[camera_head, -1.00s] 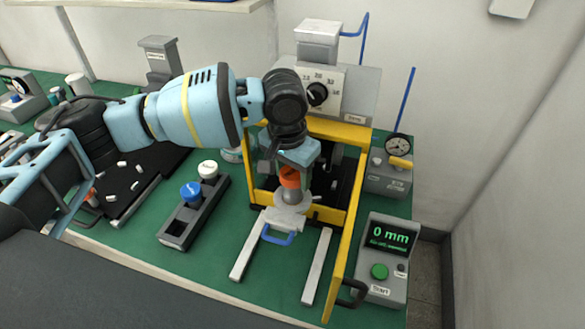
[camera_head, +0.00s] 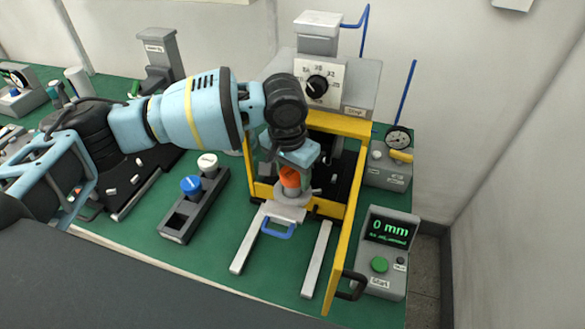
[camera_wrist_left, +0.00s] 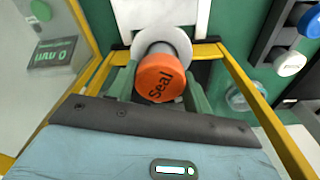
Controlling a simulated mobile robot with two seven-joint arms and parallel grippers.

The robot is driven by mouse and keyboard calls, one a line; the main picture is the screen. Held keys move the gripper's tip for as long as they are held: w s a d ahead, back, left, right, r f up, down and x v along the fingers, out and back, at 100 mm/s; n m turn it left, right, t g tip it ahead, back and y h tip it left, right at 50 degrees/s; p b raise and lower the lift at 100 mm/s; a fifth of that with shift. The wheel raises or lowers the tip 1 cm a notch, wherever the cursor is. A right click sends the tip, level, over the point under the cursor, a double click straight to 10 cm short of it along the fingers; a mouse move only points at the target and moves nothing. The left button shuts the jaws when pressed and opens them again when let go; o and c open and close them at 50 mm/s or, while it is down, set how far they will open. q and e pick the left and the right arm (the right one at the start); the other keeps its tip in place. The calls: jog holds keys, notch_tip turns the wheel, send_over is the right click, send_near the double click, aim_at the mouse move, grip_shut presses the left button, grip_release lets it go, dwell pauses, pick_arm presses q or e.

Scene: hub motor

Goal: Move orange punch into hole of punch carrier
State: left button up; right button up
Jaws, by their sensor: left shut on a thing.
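The orange punch (camera_head: 290,178) is in my left gripper (camera_head: 291,173), over the grey punch carrier (camera_head: 287,210). In the left wrist view the punch (camera_wrist_left: 160,77), marked "Seal", sits between the two green fingers of the gripper (camera_wrist_left: 157,82). Its grey shaft points at the round ring of the carrier (camera_wrist_left: 178,43). The punch looks low and lined up with the ring, but its cap hides the hole, so I cannot tell how deep the tip is. The carrier has a blue handle (camera_head: 277,231) and lies at the front of the yellow frame. My right gripper is not in view.
A holder (camera_head: 178,222) with a blue punch (camera_head: 191,186) and a white punch (camera_head: 208,161) stands left. Two pale rails (camera_head: 316,260) run forward. A "0 mm" display box (camera_head: 385,255) stands right.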

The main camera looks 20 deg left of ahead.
pick_arm(q)
jog(key=shift+f, duration=0.45)
jog(key=shift+f, duration=0.95)
jog(key=shift+s+f, duration=0.2)
jog(key=shift+f, duration=0.3)
jog(key=o, duration=0.8)
jog(key=shift+f, duration=0.1)
jog(key=shift+o, duration=1.2)
jog(key=shift+d, duration=0.1)
jog(key=shift+a, duration=0.2)
jog(key=r, duration=0.8)
jog(key=shift+s+r, duration=0.25)
jog(key=shift+s, duration=0.1)
